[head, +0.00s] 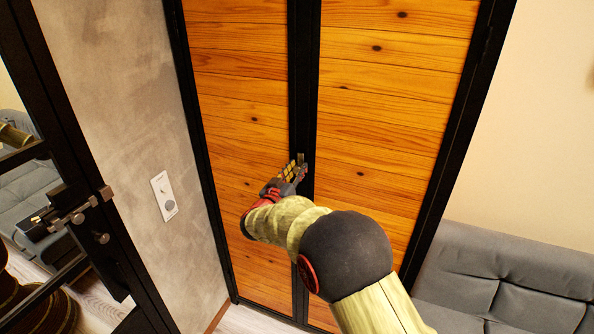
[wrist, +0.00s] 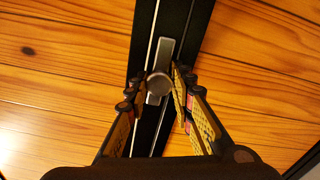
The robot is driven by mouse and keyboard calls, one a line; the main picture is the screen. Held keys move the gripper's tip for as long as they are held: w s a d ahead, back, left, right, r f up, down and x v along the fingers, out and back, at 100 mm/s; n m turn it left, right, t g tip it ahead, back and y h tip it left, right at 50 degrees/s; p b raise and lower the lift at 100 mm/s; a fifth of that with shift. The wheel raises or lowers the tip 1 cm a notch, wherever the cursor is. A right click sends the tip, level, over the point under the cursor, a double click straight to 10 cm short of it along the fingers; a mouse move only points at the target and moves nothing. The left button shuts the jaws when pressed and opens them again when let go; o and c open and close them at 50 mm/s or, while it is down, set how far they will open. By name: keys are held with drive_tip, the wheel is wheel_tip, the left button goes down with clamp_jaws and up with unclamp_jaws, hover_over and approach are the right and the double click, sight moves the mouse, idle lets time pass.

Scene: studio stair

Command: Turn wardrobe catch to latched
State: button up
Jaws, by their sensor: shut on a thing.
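The wardrobe catch shows in the wrist view as a small grey metal plate with a round knob (wrist: 158,84), on the black frame strip between two wooden door panels. The plate runs nearly along the strip, slightly tilted in the picture. In the head view the catch (head: 301,158) is small and partly hidden by my gripper (head: 297,170). My gripper also shows in the wrist view (wrist: 158,86), with one finger on each side of the knob. It is shut on the catch. The exact contact points are hard to see.
The wardrobe's left door (head: 235,90) and right door (head: 385,120) look closed. A grey wall with a white switch plate (head: 164,195) and a black-framed glass door (head: 85,215) stand to the left. A grey sofa (head: 500,275) stands at the lower right.

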drive_tip(key=shift+f+m+b, duration=0.1)
drive_tip(key=shift+m+b, duration=0.25)
drive_tip(key=shift+m, duration=0.45)
clamp_jaws()
drive_tip(key=m+b, duration=0.1)
drive_tip(key=m, duration=0.2)
drive_tip(key=shift+d+f, duration=0.1)
drive_tip(key=m+b, duration=0.3)
drive_tip(key=m, duration=0.1)
drive_tip(key=shift+f+m, duration=0.1)
drive_tip(key=shift+m, duration=0.2)
drive_tip(key=m+b, duration=0.3)
drive_tip(key=m, duration=0.1)
drive_tip(key=shift+b, duration=0.35)
drive_tip(key=shift+m+b, duration=1.55)
drive_tip(key=shift+m, duration=0.75)
drive_tip(key=o, duration=0.8)
unclamp_jaws()
drive_tip(key=shift+c, duration=0.2)
drive_tip(key=shift+o, duration=1.4)
